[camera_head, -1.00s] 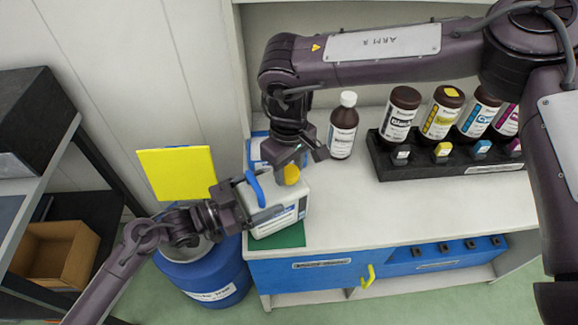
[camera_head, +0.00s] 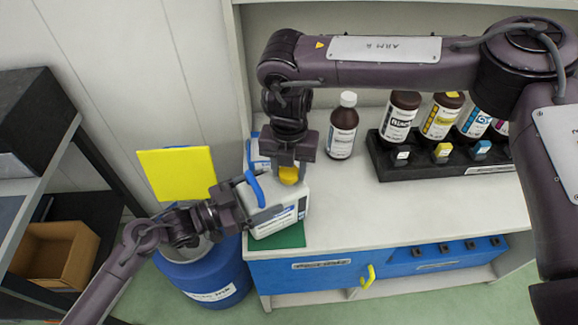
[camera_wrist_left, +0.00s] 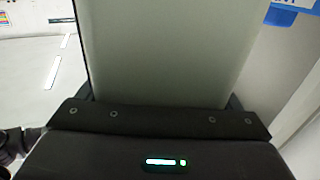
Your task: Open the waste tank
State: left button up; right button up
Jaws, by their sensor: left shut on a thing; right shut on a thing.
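The waste tank (camera_head: 282,221) is a pale grey canister with a blue handle (camera_head: 256,188) and a label, standing at the left end of the counter on a green mat (camera_head: 291,238). My left gripper (camera_head: 240,203) is shut on the tank's left side; in the left wrist view the tank's pale wall (camera_wrist_left: 165,50) fills the space ahead of it. My right gripper (camera_head: 292,163) points down over the tank and is shut on its yellow cap (camera_head: 289,176). The fingers partly hide the cap, and I cannot tell whether it is loose.
A brown bottle with a white cap (camera_head: 342,127) stands right of the tank. Several ink bottles stand in a black rack (camera_head: 430,166). A blue drum (camera_head: 205,276) with a raised yellow lid (camera_head: 177,172) is below left. The middle counter is clear.

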jog(key=n, duration=1.3)
jog(key=shift+n, duration=0.3)
jog(key=n, duration=0.6)
jog(key=shift+n, duration=0.4)
jog(key=n, duration=0.5)
jog(key=shift+r, duration=0.25)
jog(key=shift+r, duration=0.9)
jog(key=shift+r, duration=0.1)
